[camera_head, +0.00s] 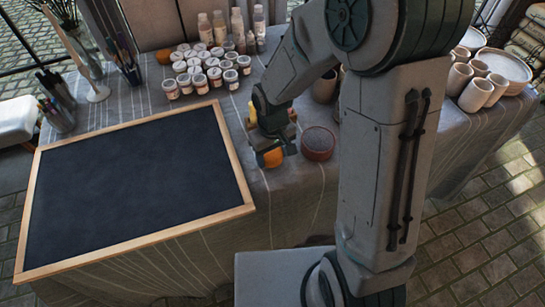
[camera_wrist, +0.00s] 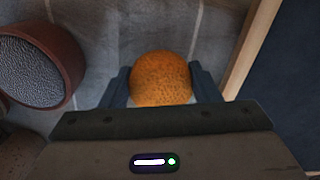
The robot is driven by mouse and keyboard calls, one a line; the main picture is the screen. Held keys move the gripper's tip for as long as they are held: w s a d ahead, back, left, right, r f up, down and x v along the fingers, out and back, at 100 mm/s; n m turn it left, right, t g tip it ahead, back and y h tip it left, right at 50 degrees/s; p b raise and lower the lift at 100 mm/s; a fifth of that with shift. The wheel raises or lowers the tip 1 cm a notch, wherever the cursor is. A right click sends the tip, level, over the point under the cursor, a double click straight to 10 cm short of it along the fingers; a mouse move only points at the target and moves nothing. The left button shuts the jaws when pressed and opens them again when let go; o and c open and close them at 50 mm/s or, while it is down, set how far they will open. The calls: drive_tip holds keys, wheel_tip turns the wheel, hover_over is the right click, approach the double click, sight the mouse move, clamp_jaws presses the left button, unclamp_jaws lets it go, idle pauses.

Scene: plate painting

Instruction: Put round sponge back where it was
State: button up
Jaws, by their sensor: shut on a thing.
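The round sponge (camera_wrist: 161,79) is orange and sits between the two fingers of my gripper (camera_wrist: 161,88) in the wrist view. In the head view the sponge (camera_head: 270,157) shows at the lower end of my gripper (camera_head: 272,150), low over the grey tablecloth. My gripper is shut on it. I cannot tell whether the sponge touches the cloth. It is between the framed blackboard and a round reddish-brown pot with a grey, grainy top.
The blackboard (camera_head: 130,185) lies to the left in the head view. The reddish-brown pot (camera_head: 318,143) stands just right of my gripper. Several small paint jars (camera_head: 202,72) and bottles (camera_head: 220,28) stand behind. Cups (camera_head: 475,95) are at the right. Bare tablecloth (camera_head: 290,200) lies in front of my gripper.

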sight(273, 153)
drive_tip(key=shift+f, duration=0.8)
drive_tip(key=shift+f, duration=0.2)
drive_tip(key=o, duration=1)
drive_tip(key=shift+o, duration=0.2)
wheel_tip(273, 153, up, 12)
drive_tip(key=shift+r+p, duration=0.25)
drive_tip(key=shift+p, duration=0.5)
drive_tip(key=s+d+r+m+t, duration=0.2)
drive_tip(key=s+d+r+m, duration=0.3)
drive_tip(key=s+d, duration=0.6)
wheel_tip(273, 153, up, 2)
drive_tip(key=shift+s+d+r+m+t, duration=0.2)
drive_tip(key=shift+s+d+m+t, duration=0.05)
drive_tip(key=shift+m+t, duration=0.05)
